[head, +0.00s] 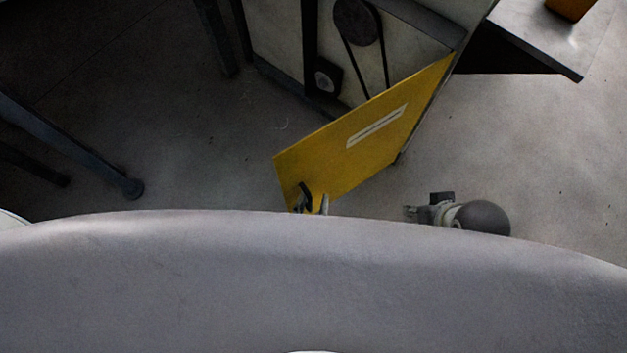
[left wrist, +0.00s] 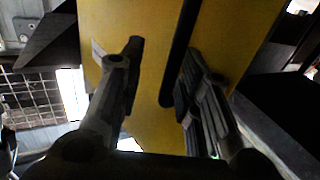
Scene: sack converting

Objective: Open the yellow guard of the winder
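The yellow guard (head: 365,145) of the winder stands swung out from the machine at an angle, with its pulley side exposed. It fills the middle of the left wrist view (left wrist: 150,125). Its black bar handle (left wrist: 183,50) lies between the two fingers of my left gripper (left wrist: 162,58), nearer the right finger. A gap shows between the left finger and the handle, so the gripper looks open around it. In the head view my left gripper (head: 314,202) is at the guard's lower left corner, mostly hidden by my body. My right gripper (head: 418,212) is apart from the guard, its fingers too small to read.
The winder frame (head: 308,50) with a dark pulley (head: 357,21) and belt stands behind the guard. A grey table (head: 545,40) with an orange object (head: 569,8) is at upper right. Dark metal legs (head: 75,150) stand at left. Floor is clear left and right of the guard.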

